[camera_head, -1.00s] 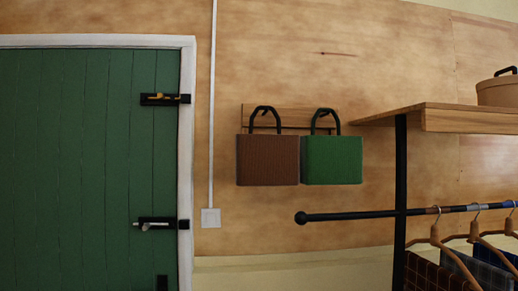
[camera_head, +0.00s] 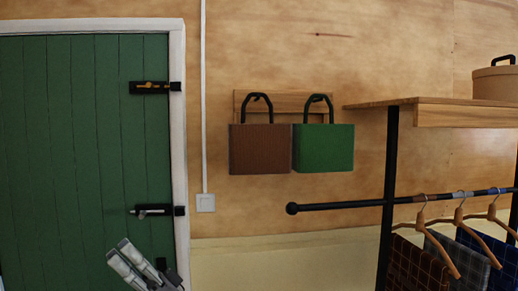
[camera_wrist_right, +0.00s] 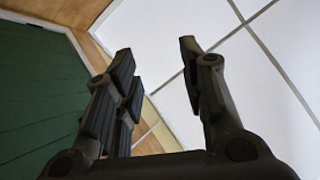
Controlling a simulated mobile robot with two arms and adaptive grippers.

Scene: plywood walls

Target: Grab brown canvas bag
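The brown canvas bag (camera_head: 260,150) hangs by its dark looped handle from a wooden wall rack (camera_head: 284,103), just left of a green bag (camera_head: 324,149). My right gripper (camera_head: 120,249) shows at the bottom left of the head view, in front of the green door, below and left of the brown bag and clear of it. In the right wrist view, its fingers (camera_wrist_right: 156,53) are apart with nothing between them, so it is open. That view shows ceiling, a wooden wall and green boards, but no bag. My left gripper is not in view.
A green door (camera_head: 75,150) with black latches fills the left. Right of the bags, a wooden shelf (camera_head: 460,113) carries a round box (camera_head: 495,83). A black rail (camera_head: 340,205) below it holds clothes on hangers and reaches left under the green bag.

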